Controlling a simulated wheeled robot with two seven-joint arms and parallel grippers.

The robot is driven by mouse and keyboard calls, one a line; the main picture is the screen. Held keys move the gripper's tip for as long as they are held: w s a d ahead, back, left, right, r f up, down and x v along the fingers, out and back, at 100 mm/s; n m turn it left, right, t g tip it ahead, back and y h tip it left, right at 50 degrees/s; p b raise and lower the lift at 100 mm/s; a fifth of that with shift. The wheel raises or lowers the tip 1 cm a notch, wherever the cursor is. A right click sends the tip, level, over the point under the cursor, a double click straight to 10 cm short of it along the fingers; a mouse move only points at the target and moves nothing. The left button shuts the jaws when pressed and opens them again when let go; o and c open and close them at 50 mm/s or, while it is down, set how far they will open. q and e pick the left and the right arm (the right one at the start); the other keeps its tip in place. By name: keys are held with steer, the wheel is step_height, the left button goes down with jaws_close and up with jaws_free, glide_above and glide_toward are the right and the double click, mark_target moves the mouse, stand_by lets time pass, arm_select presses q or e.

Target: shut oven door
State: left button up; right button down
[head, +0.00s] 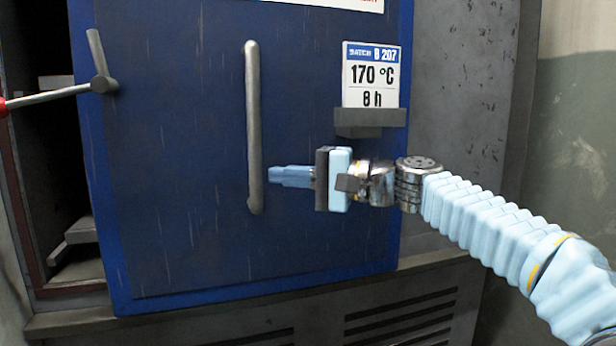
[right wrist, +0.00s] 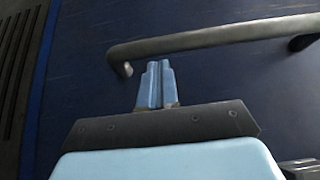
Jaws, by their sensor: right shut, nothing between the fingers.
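The blue oven door (head: 200,230) fills the middle of the head view. It stands ajar, with a dark gap along its left edge showing the oven interior (head: 45,190). A grey vertical bar handle (head: 253,110) is fixed to its front; it also shows in the right wrist view (right wrist: 215,40). My right gripper (head: 274,175) is shut and empty, its fingertips just right of the lower part of the handle; whether they touch the handle or door I cannot tell. In the right wrist view, the closed fingers (right wrist: 158,72) point at the door below the handle. My left gripper is out of view.
A latch lever (head: 103,83) with a rod reaching left sits at the door's upper left edge. A card reading 170 °C, 8 h (head: 371,75) stands in a dark holder (head: 370,120) above my right gripper. A vented panel (head: 400,318) lies below the door.

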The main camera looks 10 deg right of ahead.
steer(key=shift+s+a, duration=0.1)
steer(key=shift+a, duration=0.15)
steer(key=shift+a, duration=0.15)
glide_toward(169, 183)
steer(key=s+a+r, duration=0.1)
steer(key=a, duration=0.6)
steer(key=shift+s+a+r, duration=0.1)
steer(key=shift+s+r, duration=0.05)
steer(key=shift+r, duration=0.05)
steer(key=shift+s+a+r, duration=0.1)
stand_by(0.6)
